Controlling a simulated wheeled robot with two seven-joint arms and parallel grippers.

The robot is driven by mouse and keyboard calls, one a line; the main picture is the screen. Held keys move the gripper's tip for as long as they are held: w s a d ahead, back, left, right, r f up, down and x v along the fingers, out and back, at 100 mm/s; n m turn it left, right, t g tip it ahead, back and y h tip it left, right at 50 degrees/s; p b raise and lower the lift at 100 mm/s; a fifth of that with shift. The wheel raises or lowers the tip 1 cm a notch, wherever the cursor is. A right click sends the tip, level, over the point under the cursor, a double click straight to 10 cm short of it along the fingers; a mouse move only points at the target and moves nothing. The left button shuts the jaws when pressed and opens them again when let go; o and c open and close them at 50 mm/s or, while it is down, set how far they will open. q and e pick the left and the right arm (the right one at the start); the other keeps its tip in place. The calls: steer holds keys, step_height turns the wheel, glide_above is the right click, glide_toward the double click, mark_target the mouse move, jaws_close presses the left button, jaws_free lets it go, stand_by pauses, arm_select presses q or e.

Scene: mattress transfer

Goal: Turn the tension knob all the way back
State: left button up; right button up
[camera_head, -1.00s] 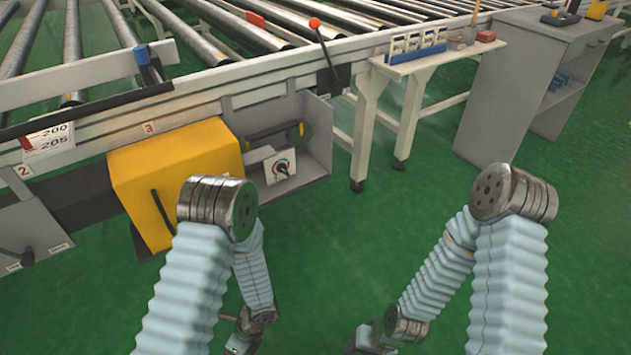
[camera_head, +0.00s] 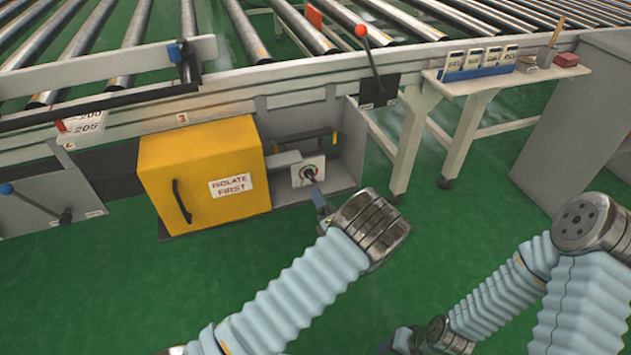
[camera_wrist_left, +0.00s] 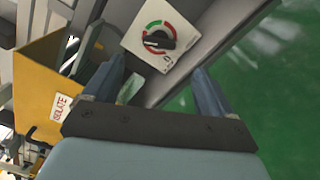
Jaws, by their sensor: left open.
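The tension knob is black and sits on a white dial plate with green and red arcs (camera_head: 308,172), low on the grey machine front. In the left wrist view the knob (camera_wrist_left: 160,41) lies just beyond my fingertips, its bar roughly sideways in that picture; which end is the pointer is unclear. My left gripper (camera_wrist_left: 158,72) is open, its two fingers spread wide with nothing between them, apart from the knob. In the head view my left gripper (camera_head: 321,203) shows small, just below the dial, partly hidden by my own arm. My right arm is at the lower right; its fingers do not show.
A yellow box marked "ISOLATE FIRST" (camera_head: 205,180) juts out left of the dial. A grey panel wall (camera_head: 354,150) stands at its right. A red-knobbed lever (camera_head: 371,65) and a small shelf (camera_head: 480,86) are above right. The green floor in front is clear.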

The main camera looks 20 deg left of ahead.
mark_target(311, 179)
arm_select(q)
steer(key=x, duration=0.9)
steer(key=shift+a, duration=0.15)
steer(key=c, duration=1.1)
steer(key=shift+o, duration=0.2)
steer(key=shift+f+n, duration=0.1)
steer(key=shift+n, duration=0.2)
